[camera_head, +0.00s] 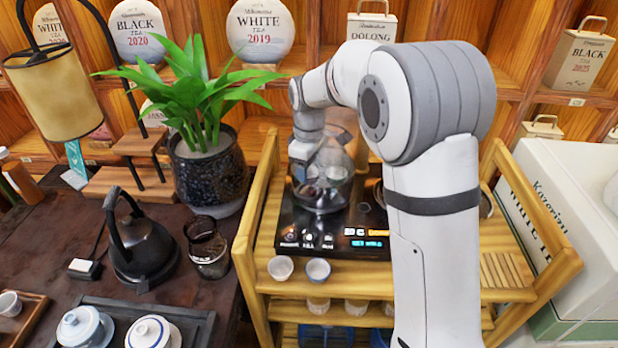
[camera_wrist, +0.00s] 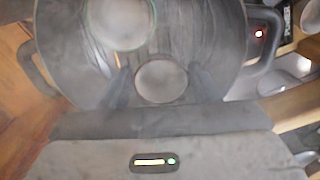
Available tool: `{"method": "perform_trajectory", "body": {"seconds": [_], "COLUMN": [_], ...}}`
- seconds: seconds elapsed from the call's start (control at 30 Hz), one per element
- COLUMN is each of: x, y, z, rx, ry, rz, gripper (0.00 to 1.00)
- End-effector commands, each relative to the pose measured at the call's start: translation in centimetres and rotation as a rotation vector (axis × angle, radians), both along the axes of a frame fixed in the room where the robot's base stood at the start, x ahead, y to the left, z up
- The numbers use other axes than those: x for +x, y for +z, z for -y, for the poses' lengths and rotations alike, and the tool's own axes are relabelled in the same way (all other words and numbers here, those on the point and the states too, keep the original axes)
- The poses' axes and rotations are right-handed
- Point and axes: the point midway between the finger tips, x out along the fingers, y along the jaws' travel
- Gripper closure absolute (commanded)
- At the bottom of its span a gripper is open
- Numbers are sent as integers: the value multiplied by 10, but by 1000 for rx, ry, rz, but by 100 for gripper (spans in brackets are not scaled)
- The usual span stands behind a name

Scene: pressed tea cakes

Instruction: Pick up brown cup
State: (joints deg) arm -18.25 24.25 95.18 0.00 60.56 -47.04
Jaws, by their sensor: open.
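No cup in view is clearly brown. Two small pale cups stand side by side on the wooden cart's front ledge in the head view: an off-white one (camera_head: 281,267) and a greyish one (camera_head: 318,270). My arm reaches over the cart, its end by the glass kettle (camera_head: 322,190); I cannot make out the fingers there. In the blurred wrist view my gripper (camera_wrist: 160,82) is open, with a dark finger on each side of a small round shape. I cannot tell whether that shape is a cup or whether the fingers touch it.
The wooden cart (camera_head: 556,262) carries a black hob panel (camera_head: 306,236). To its left on the dark table are a glass jug (camera_head: 207,250), a black kettle (camera_head: 143,245) and a potted plant (camera_head: 208,172). A white box (camera_head: 572,190) stands right.

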Motion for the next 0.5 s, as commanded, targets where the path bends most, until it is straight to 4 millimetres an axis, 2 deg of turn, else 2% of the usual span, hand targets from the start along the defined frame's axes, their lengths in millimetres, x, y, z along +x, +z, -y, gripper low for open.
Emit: {"method": "perform_trajectory", "body": {"seconds": [0.17,0.5], "x": [0,0], "y": [0,0], "z": [0,-1], "rx": [0,0], "ry": [0,1], "rz": [0,0], "gripper": [46,74]}}
